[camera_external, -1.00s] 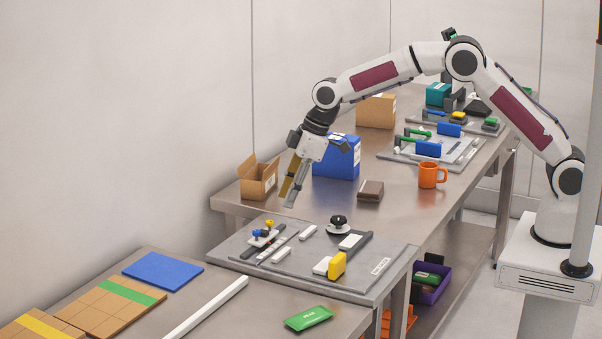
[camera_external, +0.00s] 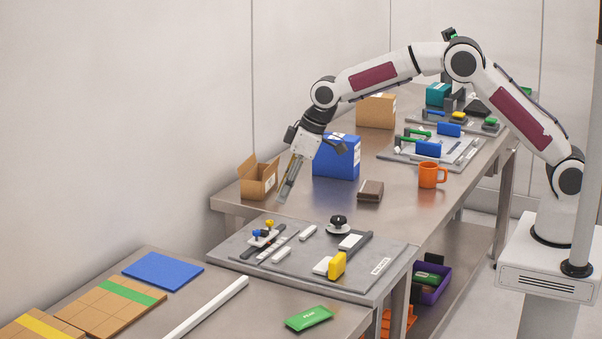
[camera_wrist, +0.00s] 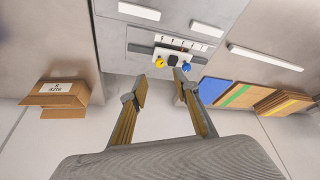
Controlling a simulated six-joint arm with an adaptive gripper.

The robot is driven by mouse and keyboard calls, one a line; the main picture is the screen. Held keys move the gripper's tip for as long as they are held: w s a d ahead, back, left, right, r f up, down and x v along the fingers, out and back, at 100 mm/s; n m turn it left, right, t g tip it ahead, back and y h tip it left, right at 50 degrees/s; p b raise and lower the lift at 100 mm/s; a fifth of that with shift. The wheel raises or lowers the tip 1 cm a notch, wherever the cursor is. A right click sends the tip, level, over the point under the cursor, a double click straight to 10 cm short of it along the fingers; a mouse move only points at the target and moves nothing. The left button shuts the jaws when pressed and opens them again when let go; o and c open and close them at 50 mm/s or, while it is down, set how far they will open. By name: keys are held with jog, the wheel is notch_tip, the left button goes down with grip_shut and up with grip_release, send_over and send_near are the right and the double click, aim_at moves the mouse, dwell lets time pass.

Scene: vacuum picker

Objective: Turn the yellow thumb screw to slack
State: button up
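The small yellow thumb screw (camera_external: 269,223) is on a white block on the grey fixture plate (camera_external: 240,250), beside a blue one (camera_external: 257,233). In the wrist view the yellow screw (camera_wrist: 159,62) is left of the blue one (camera_wrist: 187,67), with a dark part between them. My gripper (camera_external: 285,197) hangs above the table behind the plate, apart from the screws. In the wrist view my gripper (camera_wrist: 160,90) has its two fingers spread with nothing between them. The screw's turn position is too small to tell.
An open cardboard box (camera_external: 258,181) stands left of my gripper and a blue box (camera_external: 336,157) behind it. The plate also carries a black knob (camera_external: 338,222) and a yellow-handled lever (camera_external: 337,265). A brown block (camera_external: 370,191) lies to the right.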

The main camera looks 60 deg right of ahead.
aim_at(270, 220)
jog(key=shift+x, duration=3.75)
grip_shut()
